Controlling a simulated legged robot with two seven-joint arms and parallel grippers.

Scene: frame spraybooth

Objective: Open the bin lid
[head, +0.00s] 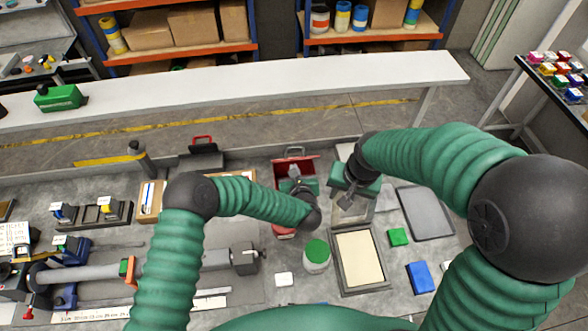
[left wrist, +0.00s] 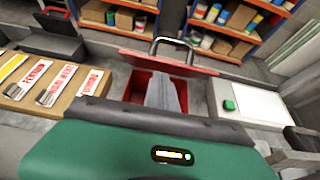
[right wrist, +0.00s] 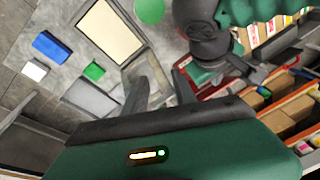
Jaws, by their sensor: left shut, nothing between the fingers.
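The red bin (left wrist: 136,86) stands at the far middle of the bench, its red inside showing in the left wrist view. Its red lid (left wrist: 140,57), with a metal loop handle (left wrist: 180,42), is raised at the far side of the opening; the lid also shows in the head view (head: 293,164). My left gripper (left wrist: 165,92) is shut and empty, its fingers over the opening and apart from the handle. In the head view my left gripper (head: 295,174) hides part of the bin. My right gripper (right wrist: 158,88) is open and empty, to the right of the bin.
A dark box with a red handle (head: 202,148) stands left of the bin. Nearer are a green-topped jar (head: 316,255), a framed cream panel (head: 359,258), a green block (head: 398,237) and a blue block (head: 420,277). A grey tray (head: 425,213) lies at right.

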